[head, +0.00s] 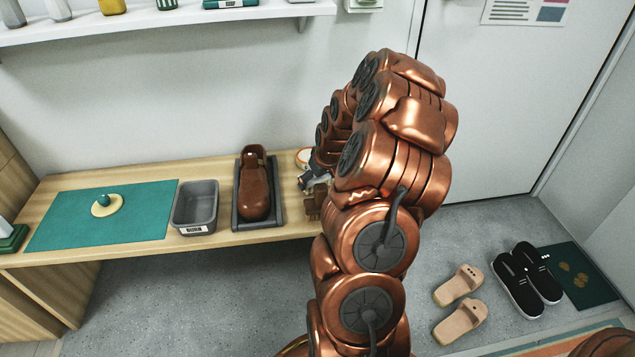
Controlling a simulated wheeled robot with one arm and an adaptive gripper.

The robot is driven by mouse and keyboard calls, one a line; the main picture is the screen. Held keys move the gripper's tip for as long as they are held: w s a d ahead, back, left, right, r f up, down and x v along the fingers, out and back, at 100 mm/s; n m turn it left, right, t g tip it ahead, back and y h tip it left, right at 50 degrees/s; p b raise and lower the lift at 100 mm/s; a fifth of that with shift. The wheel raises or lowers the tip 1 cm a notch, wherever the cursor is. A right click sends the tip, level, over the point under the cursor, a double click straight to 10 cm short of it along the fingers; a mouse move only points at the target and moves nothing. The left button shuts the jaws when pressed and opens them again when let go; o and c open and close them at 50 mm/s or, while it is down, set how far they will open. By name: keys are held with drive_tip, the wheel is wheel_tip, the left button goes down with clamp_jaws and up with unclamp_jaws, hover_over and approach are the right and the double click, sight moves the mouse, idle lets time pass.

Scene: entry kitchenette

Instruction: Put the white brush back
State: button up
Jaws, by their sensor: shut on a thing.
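My gripper (312,181) is at the right end of the wooden bench, right of the brown shoe (254,192), and largely hidden behind my own copper arm. It is shut on a small, partly pale thing, which looks like the white brush; its shape is mostly hidden. A small brown thing (316,204) shows just below the gripper; I cannot tell whether it touches the gripper or the bench. A round thing with an orange-and-white edge (303,157) sits just behind the gripper.
A shelf (160,17) hangs above. Sandals (459,285) and black shoes (527,279) lie on the floor.

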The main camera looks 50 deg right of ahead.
drive_tip(key=shift+f, duration=0.25)
drive_tip(key=o, duration=1)
drive_tip(key=shift+c, duration=0.2)
